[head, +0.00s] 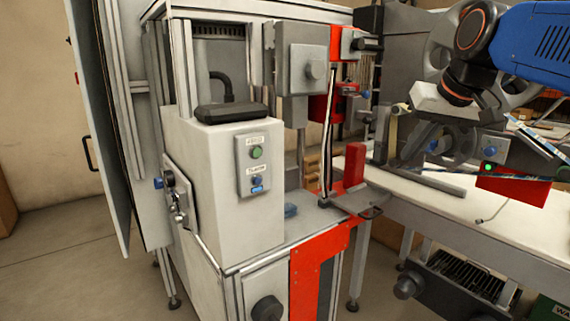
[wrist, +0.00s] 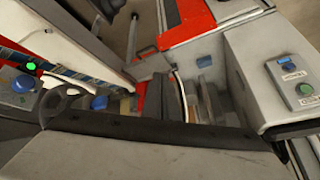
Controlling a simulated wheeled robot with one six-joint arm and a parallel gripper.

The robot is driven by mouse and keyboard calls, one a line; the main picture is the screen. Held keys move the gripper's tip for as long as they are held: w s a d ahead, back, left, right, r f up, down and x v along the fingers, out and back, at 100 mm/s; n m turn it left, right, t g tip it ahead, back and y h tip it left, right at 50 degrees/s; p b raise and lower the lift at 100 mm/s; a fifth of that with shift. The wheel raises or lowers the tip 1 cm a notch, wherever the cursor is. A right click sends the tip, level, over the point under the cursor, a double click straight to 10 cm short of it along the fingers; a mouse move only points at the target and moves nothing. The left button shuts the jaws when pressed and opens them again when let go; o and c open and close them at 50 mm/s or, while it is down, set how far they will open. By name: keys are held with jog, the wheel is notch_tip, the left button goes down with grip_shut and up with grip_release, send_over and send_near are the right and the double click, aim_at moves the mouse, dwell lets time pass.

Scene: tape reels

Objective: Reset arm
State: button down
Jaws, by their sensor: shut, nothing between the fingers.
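My arm, blue with a dark wrist joint, reaches in from the upper right of the head view. My gripper (head: 446,108) hangs below that joint, in front of a grey spoked reel (head: 519,62). It is shut and holds nothing. The fingertips are hard to make out against the dark parts behind. It is well right of the white and red machine (head: 320,268) and above the long white bench (head: 470,222). In the wrist view a pale grey body with a dark edge fills the bottom and hides what lies below it.
The machine's white cabinet (head: 232,190) carries a button panel (head: 254,166), which also shows in the wrist view (wrist: 295,80). A red block (head: 354,164) stands at the machine's right side. An open door panel (head: 97,120) is at the left. Bare floor (head: 75,275) lies front left.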

jog(key=s+d+f, duration=0.1)
jog(key=s+f, duration=0.9)
jog(key=f, duration=0.5)
jog(key=s+f+g+h, duration=0.1)
jog(key=s+f, duration=0.9)
jog(key=f, duration=0.5)
jog(key=shift+d+g+h, duration=0.3)
jog(key=shift+d, duration=0.1)
